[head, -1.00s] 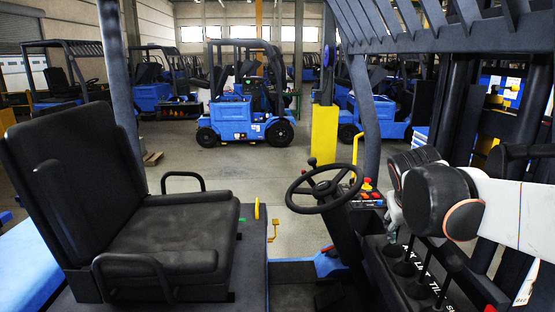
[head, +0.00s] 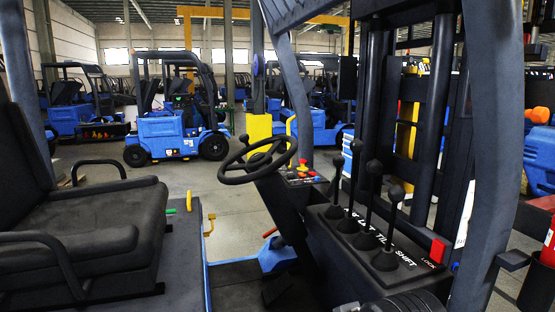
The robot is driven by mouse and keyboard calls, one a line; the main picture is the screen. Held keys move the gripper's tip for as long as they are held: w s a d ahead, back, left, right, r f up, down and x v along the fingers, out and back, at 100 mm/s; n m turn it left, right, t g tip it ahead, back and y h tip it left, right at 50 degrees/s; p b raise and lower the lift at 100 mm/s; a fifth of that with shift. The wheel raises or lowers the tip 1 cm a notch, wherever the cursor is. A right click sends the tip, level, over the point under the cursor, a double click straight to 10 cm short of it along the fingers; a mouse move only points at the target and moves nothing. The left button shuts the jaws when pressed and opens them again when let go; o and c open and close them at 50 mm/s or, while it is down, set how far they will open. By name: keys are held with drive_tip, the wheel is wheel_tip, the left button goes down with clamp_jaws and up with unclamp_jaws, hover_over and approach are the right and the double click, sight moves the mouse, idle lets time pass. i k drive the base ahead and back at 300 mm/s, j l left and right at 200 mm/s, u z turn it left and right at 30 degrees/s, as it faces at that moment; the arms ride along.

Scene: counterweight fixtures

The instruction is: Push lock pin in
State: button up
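The lock pin shows as a red block (head: 437,250) at the right end of the lever console (head: 340,235), beside the white word LOCK. How far it stands out of the console is hard to tell. No contact between my arm and the red block is visible.
Several black levers (head: 373,195) stand on the console left of the red block. A dark frame post (head: 490,140) rises close on its right. The steering wheel (head: 257,160) and seat (head: 80,220) are to the left. A red cylinder (head: 549,240) is at the far right edge.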

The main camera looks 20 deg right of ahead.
sight(539, 116)
drive_tip(key=z, duration=1.75)
drive_tip(key=k+l, duration=0.1)
drive_tip(key=l, duration=0.35)
drive_tip(key=k+z, duration=0.05)
drive_tip(key=k, duration=0.05)
